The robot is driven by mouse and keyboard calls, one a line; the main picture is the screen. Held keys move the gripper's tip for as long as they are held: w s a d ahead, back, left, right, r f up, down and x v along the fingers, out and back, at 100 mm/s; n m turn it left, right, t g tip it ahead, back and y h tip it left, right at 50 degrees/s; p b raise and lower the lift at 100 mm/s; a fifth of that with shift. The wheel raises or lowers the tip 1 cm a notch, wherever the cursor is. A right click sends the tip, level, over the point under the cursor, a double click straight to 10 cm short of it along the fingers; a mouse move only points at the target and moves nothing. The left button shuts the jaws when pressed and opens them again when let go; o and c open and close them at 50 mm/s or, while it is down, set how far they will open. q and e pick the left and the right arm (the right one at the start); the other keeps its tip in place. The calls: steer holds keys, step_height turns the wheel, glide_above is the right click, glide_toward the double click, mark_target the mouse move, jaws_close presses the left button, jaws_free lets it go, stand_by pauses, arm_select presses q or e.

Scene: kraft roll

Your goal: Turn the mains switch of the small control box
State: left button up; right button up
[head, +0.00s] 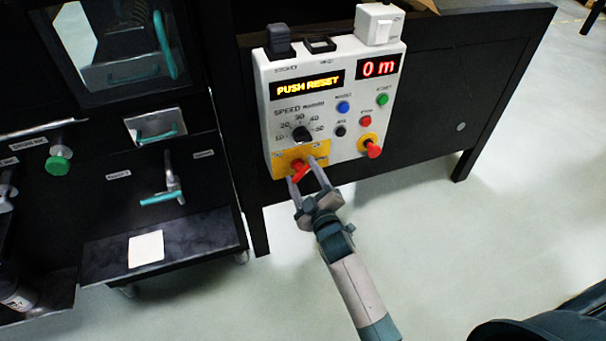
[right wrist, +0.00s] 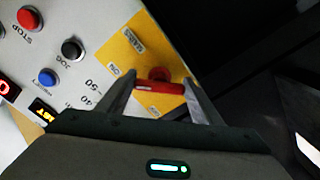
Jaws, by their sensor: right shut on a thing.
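The small control box (head: 340,100) is white and hangs on the front of a black bench. Its mains switch (head: 299,171) is a red handle on a yellow plate (head: 289,158) at the lower left of the box. In the right wrist view the red switch handle (right wrist: 160,87) lies crosswise between the two fingers. My right gripper (head: 308,174) is shut on the red handle, coming from below and in front. It also shows in the right wrist view (right wrist: 160,95). The display (head: 307,86) reads PUSH RESET and the red counter (head: 378,67) reads 0 m. My left gripper is not in view.
A red knob (head: 373,149) on a yellow ring sticks out at the box's lower right. A speed dial (head: 301,133) and several coloured buttons sit above. A black machine with a green knob (head: 59,165) and teal handles stands at left. The floor below is clear.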

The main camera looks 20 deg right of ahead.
steer(key=shift+f, duration=0.1)
steer(key=o, duration=1.1)
steer(key=shift+c, duration=0.2)
steer(key=shift+s, duration=0.1)
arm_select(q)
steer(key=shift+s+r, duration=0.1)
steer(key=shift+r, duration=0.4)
arm_select(e)
steer(key=s, duration=1.7)
steer(key=shift+d, duration=0.3)
steer(key=shift+s+f, duration=0.1)
